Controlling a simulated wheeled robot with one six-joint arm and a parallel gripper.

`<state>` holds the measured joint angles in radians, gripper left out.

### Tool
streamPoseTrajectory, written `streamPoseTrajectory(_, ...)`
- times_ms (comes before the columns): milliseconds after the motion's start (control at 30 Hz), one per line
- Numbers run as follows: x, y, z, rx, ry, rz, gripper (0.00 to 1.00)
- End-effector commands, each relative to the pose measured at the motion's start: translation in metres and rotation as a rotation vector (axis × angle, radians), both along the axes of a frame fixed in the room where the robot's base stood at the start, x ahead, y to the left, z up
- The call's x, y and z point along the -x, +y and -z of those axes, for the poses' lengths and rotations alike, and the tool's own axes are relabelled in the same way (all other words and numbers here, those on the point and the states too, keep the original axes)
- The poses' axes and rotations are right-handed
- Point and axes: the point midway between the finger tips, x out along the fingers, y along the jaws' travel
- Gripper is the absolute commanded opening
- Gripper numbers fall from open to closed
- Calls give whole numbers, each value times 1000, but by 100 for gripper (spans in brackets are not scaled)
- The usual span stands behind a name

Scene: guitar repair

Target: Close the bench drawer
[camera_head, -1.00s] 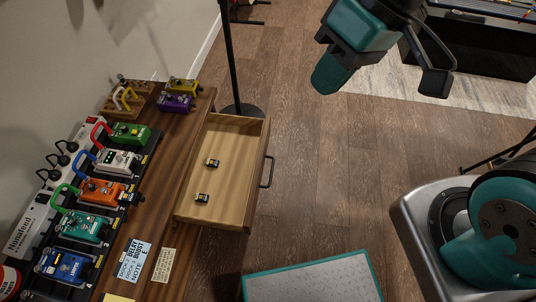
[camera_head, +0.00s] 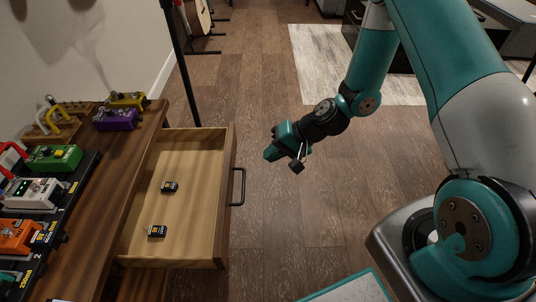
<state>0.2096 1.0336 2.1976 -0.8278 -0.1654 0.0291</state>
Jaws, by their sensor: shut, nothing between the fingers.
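The bench drawer (camera_head: 185,150) stands pulled out from the right side of the wooden bench (camera_head: 118,177). It has pale wood inside and a dark bar handle (camera_head: 238,187) on its front. Two small black and yellow blocks lie in it, one in the middle (camera_head: 169,186) and one nearer (camera_head: 157,231). My gripper (camera_head: 270,153) is to the right of the drawer front, apart from the handle and seemingly above its level. It is shut and empty.
Pedals in green (camera_head: 54,158), white (camera_head: 32,193) and purple (camera_head: 115,119) stand on the bench top. A dark stand pole (camera_head: 181,62) rises behind the drawer. The wooden floor (camera_head: 300,215) right of the drawer is clear. A pale rug (camera_head: 325,60) lies farther back.

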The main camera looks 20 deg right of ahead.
Motion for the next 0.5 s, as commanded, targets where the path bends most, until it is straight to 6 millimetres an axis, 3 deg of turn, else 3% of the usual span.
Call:
streamPoseTrajectory(300, -16, 49, 50, 0, 0, -6, 0)
streamPoseTrajectory(500, -27, 76, 48, 1, -2, -7, 0)
